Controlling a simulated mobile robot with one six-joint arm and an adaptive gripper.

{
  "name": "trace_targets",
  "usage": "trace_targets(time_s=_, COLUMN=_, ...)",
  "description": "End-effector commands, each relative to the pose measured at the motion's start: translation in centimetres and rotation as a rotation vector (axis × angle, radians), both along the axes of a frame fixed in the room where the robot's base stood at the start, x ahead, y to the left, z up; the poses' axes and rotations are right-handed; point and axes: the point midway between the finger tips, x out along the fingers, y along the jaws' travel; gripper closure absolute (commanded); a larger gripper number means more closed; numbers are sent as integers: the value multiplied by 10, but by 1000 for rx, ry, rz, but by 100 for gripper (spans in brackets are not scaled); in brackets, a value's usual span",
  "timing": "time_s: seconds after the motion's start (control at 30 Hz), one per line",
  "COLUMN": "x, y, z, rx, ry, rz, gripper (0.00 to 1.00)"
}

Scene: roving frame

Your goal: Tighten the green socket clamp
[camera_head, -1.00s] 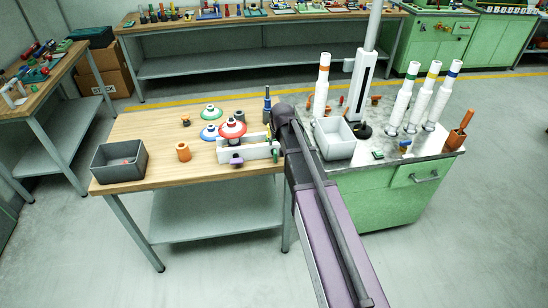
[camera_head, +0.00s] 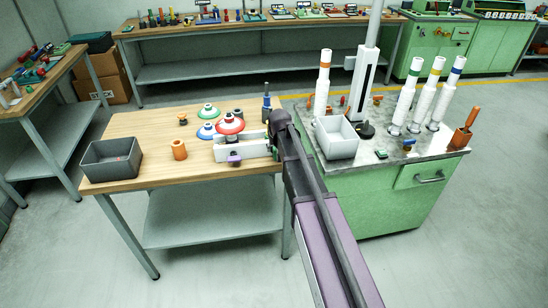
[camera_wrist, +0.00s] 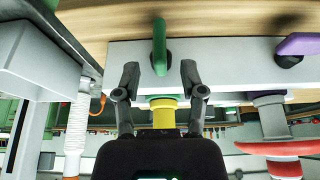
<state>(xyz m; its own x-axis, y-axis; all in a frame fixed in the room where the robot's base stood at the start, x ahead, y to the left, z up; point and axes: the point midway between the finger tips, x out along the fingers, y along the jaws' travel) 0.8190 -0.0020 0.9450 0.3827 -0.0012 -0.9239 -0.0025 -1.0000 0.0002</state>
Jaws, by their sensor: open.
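The green socket clamp's lever (camera_wrist: 159,46) stands out from a pale grey block (camera_wrist: 225,60) in the wrist view. My gripper (camera_wrist: 159,76) is open, with one finger on each side of the lever's lower end. I see a gap on both sides. A yellow collar (camera_wrist: 163,113) sits below the lever in this view. In the head view the pale block (camera_head: 224,153) lies at the right part of the wooden table, and my gripper (camera_head: 274,138) is at its right end.
A purple lever (camera_wrist: 299,44) is on the same block, to the right. A red-topped part (camera_head: 230,124) stands by the block. A pale bin (camera_head: 336,138) stands on the green cabinet.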

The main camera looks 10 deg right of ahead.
Motion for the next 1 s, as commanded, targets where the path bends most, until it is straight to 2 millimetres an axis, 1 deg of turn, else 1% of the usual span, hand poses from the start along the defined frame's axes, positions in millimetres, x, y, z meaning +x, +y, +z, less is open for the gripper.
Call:
trace_targets(time_s=0.03, x=3, y=0, z=-8, rx=0, ry=0, rz=0, gripper=47)
trace_targets(time_s=0.4, x=13, y=1, z=-33, rx=0, ry=0, rz=1, gripper=47)
trace_targets(time_s=0.6, x=16, y=1, z=-38, rx=0, ry=0, rz=1, gripper=47)
trace_targets(time_s=1.0, x=16, y=2, z=-39, rx=0, ry=0, rz=3, gripper=47)
